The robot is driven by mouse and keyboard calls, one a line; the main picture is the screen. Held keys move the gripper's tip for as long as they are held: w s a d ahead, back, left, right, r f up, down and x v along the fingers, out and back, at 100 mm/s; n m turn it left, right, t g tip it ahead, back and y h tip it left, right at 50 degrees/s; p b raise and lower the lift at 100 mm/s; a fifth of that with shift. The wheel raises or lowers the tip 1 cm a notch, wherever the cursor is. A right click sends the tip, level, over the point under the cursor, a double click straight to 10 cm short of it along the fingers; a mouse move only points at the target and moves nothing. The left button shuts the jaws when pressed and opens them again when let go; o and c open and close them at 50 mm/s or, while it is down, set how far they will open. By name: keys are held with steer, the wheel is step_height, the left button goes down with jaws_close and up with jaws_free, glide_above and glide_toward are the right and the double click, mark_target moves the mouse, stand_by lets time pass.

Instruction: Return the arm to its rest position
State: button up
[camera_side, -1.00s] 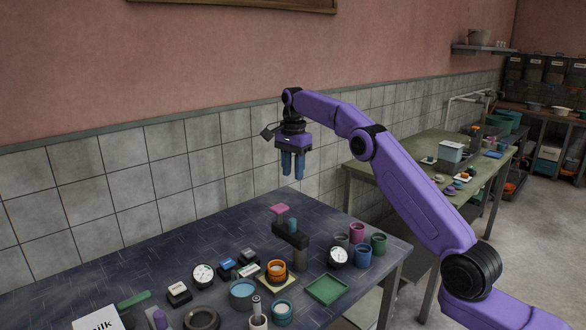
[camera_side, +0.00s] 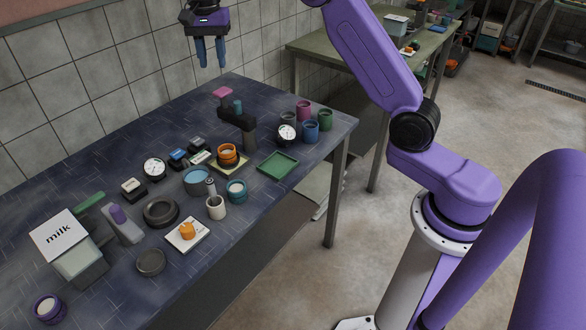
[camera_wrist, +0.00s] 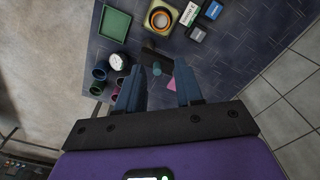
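My gripper (camera_side: 210,52) hangs in the air over the far end of the dark blue table (camera_side: 120,125), near the tiled wall, with its fingers pointing down. In the wrist view its two blue fingers (camera_wrist: 158,88) are apart with nothing between them, so it is open and empty. Below it stands a dark stand (camera_side: 240,122) with a teal knob on top, and a pink piece (camera_side: 222,93) behind it. My gripper is clear of both.
The table holds dials, cups, a green tray (camera_side: 278,164), an orange ring (camera_side: 228,152), a white plate (camera_side: 187,235) and a milk box (camera_side: 62,240). Several coloured cups (camera_side: 311,131) stand near the right edge. A green table (camera_side: 370,45) stands behind.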

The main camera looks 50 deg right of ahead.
steer(key=s+a+n, duration=0.5)
steer(key=s+n, duration=0.1)
steer(key=s, duration=0.4)
steer(key=s+a+n, duration=0.5)
steer(key=s, duration=0.5)
steer(key=s+d+f+n, duration=0.2)
steer(key=s+n, duration=0.2)
steer(key=s, duration=0.4)
steer(key=s+d+f+n, duration=0.3)
steer(key=s+n, duration=0.1)
steer(key=s, duration=0.4)
steer(key=s+d+f+n, duration=0.2)
steer(key=s+n, duration=0.2)
steer(key=s, duration=0.4)
steer(key=shift+d+f, duration=0.2)
steer(key=shift+f, duration=0.15)
